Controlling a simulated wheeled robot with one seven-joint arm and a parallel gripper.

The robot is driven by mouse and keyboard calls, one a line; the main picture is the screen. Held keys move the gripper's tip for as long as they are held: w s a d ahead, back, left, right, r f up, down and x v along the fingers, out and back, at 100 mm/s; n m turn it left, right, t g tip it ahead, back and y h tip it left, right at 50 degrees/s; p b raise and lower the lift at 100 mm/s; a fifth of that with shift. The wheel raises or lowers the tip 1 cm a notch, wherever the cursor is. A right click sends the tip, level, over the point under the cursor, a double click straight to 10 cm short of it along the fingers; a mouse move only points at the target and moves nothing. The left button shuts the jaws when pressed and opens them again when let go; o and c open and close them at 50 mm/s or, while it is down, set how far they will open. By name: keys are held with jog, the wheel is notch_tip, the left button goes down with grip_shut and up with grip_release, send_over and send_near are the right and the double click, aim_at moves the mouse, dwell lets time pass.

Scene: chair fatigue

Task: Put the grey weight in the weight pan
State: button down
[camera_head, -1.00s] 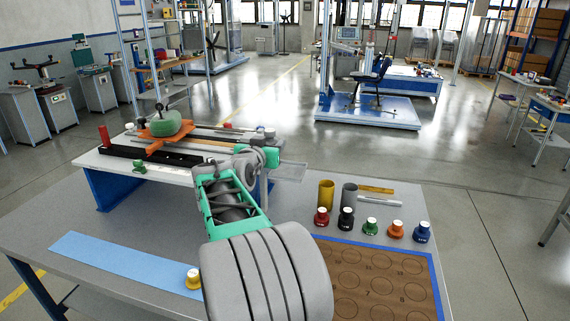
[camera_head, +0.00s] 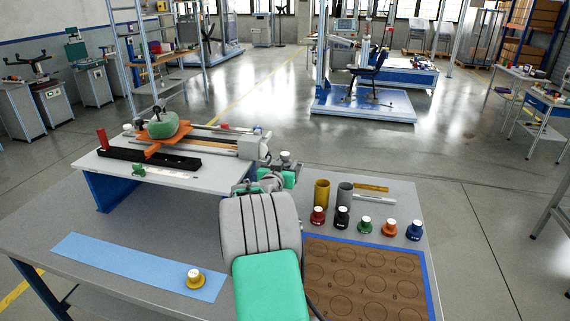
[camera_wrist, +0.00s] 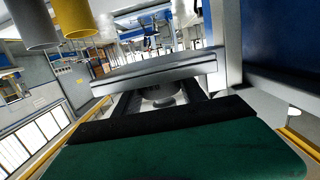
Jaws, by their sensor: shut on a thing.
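The grey weight (camera_head: 285,156) shows as a small pale-topped knob just beyond my wrist in the head view, at the right end of the test rig. My gripper (camera_wrist: 161,92) is shut on it in the wrist view, where its dark round body shows between the two black fingers. A flat metal plate (camera_wrist: 155,72) crosses close in front of the fingers; I cannot tell whether it is part of the weight pan. In the head view my arm hides most of the pan's area, and I cannot tell whether the weight touches anything.
The rig (camera_head: 190,165) stands on the table. Red, black, green, orange and blue weights stand in a row (camera_head: 365,224) at right, by a gold tube (camera_head: 321,193) and grey tube (camera_head: 344,196). A yellow weight (camera_head: 195,278) is on the blue strip (camera_head: 130,262).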

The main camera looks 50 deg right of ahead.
jog(key=c, duration=0.7)
grip_release()
jog(key=shift+f, duration=0.15)
jog(key=shift+o, duration=0.2)
jog(key=shift+r, duration=0.2)
jog(key=b+v, duration=0.2)
jog(key=v, duration=1)
jog(key=shift+b, duration=0.3)
jog(key=shift+f, duration=0.1)
